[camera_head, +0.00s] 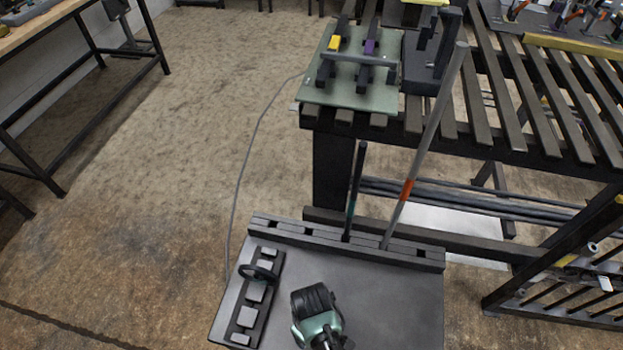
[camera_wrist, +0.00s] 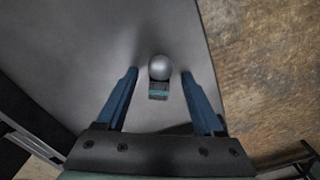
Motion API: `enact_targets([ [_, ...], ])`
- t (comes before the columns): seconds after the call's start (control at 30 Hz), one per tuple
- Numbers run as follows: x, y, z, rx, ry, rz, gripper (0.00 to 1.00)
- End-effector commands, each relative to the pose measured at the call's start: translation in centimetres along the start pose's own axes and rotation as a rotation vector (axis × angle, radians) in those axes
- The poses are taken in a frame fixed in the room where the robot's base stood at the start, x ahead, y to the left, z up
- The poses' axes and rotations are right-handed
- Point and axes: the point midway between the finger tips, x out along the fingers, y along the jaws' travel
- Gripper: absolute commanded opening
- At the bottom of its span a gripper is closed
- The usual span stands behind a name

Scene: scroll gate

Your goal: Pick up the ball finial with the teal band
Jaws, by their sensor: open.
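The ball finial with the teal band (camera_wrist: 159,70) shows in the wrist view as a grey metal ball on a short dark base with a teal stripe. It is over a plain grey surface (camera_wrist: 100,30). My gripper (camera_wrist: 160,73) is open, with one blue finger to each side of the finial and a visible gap on both sides. The frames do not show clearly how far the fingertips are above the surface. In the head view I cannot make out the finial; my arm's end covers part of the grey tabletop (camera_head: 390,300).
A black rack (camera_head: 255,295) with a dark ring stands on the tabletop's left. A slotted bar (camera_head: 300,237) along its far edge holds a dark rod (camera_head: 355,190) and a long grey rod with an orange band (camera_head: 425,140). A slatted bench (camera_head: 480,100) stands beyond.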

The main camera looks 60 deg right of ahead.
Motion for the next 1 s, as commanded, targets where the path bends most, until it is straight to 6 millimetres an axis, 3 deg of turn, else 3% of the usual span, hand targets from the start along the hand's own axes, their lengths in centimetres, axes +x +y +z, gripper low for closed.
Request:
enact_targets([
  [0.23,0.19,0.03,-0.04,0.000,0.001,0.000,0.69],
  [0.27,0.19,0.03,-0.04,0.000,0.001,0.000,0.66],
  [0.63,0.17,0.02,-0.04,0.000,0.001,0.000,0.00],
  [1.0,0.11,0.03,-0.08,0.000,0.002,0.001,0.00],
])
